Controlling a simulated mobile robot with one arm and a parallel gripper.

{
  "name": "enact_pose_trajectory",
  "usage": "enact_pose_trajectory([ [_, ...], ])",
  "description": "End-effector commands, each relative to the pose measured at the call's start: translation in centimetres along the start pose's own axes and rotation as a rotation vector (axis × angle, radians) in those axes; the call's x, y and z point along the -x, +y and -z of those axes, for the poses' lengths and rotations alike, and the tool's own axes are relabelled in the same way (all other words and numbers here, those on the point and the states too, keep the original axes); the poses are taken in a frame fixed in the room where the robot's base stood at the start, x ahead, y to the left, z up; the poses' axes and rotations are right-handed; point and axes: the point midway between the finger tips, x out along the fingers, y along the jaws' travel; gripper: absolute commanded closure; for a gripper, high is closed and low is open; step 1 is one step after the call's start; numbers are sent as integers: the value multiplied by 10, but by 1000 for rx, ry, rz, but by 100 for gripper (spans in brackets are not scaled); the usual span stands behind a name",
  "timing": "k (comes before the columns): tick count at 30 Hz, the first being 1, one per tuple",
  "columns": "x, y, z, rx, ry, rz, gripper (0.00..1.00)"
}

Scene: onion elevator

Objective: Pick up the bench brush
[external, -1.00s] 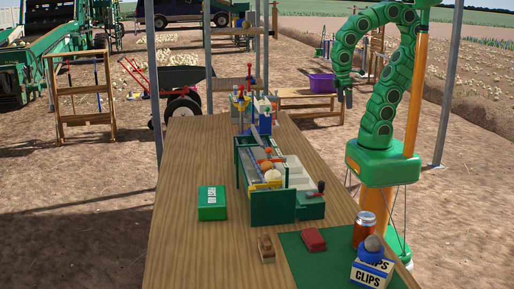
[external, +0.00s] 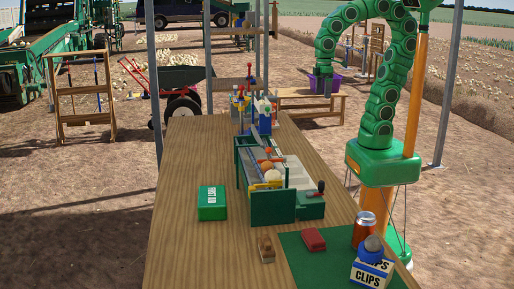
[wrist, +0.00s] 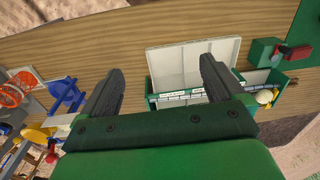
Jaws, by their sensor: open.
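A small brown wooden block (external: 266,248), perhaps the bench brush, lies on the near part of the wooden table in the external view; its bristles are too small to make out. My gripper (external: 322,92) hangs beyond the table's right edge in the external view, far behind the block and in front of the purple crate. In the wrist view my gripper (wrist: 160,72) has its two dark fingers wide apart with nothing between them.
The purple crate (external: 342,85) stands on a bench behind. The table's left side is mostly clear.

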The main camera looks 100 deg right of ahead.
Motion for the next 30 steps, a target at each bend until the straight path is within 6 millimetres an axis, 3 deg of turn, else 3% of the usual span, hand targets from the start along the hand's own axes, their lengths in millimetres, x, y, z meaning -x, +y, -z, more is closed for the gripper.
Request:
enact_pose_trajectory([
  [3,18,-8,48,2,65,14,5],
  [13,62,-32,168,4,232,32,5],
  [24,39,-39,245,-113,239,-179,5],
  [30,23,-53,283,-167,269,-301,5],
])
